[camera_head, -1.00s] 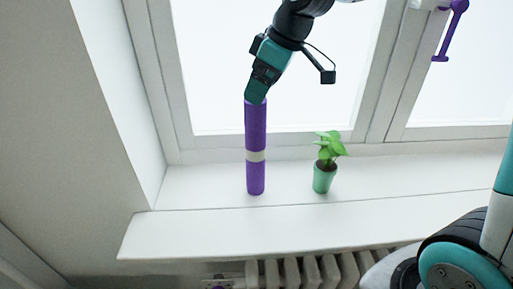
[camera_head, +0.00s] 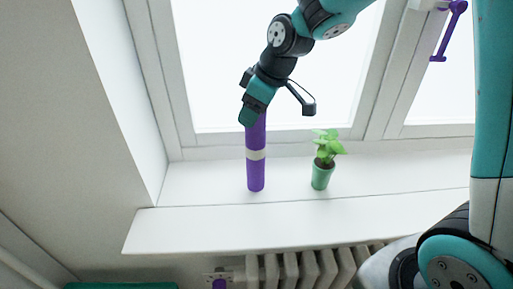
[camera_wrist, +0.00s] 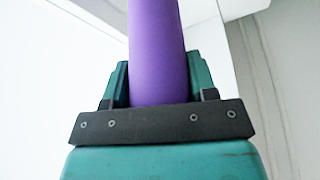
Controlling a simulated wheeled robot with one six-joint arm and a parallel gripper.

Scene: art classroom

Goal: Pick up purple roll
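The purple roll (camera_head: 256,174) stands upright on the white windowsill, with a pale band around its middle. My gripper (camera_head: 250,118) is at its top end, tilted, and hides the uppermost part. In the wrist view the purple roll (camera_wrist: 158,50) runs between the two teal fingers of my gripper (camera_wrist: 158,82). The fingers lie against both its sides with no gap showing. The roll's lower end still appears to rest on the sill.
A small green potted plant (camera_head: 321,173) stands on the windowsill (camera_head: 200,225) just right of the roll. The window (camera_head: 215,75) is close behind, with a purple handle (camera_head: 449,32) at the upper right. A radiator (camera_head: 300,272) is below the sill.

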